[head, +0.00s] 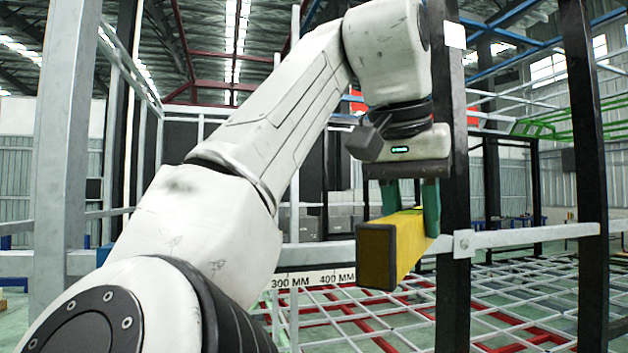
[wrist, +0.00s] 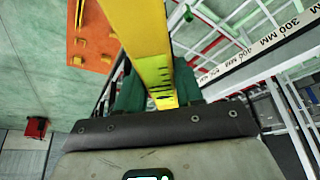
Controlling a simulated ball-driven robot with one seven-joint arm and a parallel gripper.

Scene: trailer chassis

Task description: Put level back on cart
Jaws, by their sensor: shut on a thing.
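The level is a long yellow bar with a dark end cap (head: 392,248), held in the air with the capped end toward the head camera. My gripper (head: 412,212) points down, its green fingers shut on the level from both sides. In the wrist view the level (wrist: 143,35) runs from the top edge down between the green fingers (wrist: 160,92). I cannot make out the cart for certain. An orange panel (wrist: 92,40) with small yellow parts on it, at the top left of the wrist view, may belong to it.
A dark upright post (head: 453,285) stands just beside the level, with a grey horizontal bar (head: 530,236) across it. A rail marked 300 MM and 400 MM (head: 312,279) runs behind my arm. A white and red chassis frame (head: 360,318) lies low. A small red object (wrist: 36,127) is on the floor.

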